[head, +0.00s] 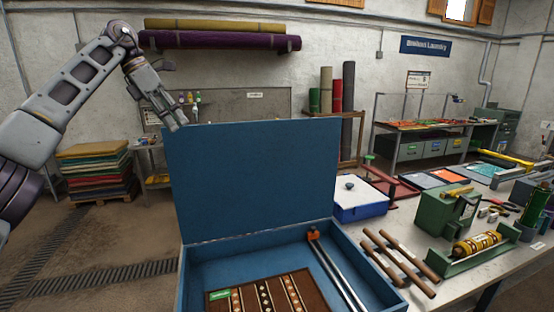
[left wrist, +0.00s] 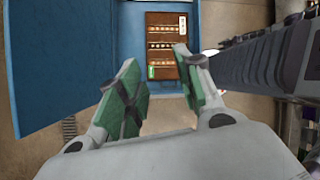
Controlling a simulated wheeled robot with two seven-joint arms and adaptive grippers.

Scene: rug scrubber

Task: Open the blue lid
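The blue lid (head: 255,180) stands raised, roughly upright, at the back of the blue box (head: 205,270), so the box's inside shows. In the left wrist view the lid (left wrist: 55,60) is the large blue panel at the left. My left gripper (head: 174,116) is up by the lid's top left corner in the head view. The left wrist view shows its green-padded fingers (left wrist: 165,88) apart with nothing between them. I cannot tell whether a finger touches the lid. My right gripper is not in view.
A brown patterned rug (head: 268,295) and metal rods (head: 338,270) lie in the box. To its right, the table holds a blue-and-white case (head: 361,205), brown rollers (head: 398,258) and a green machine (head: 445,212). Open floor (head: 120,240) lies to the left.

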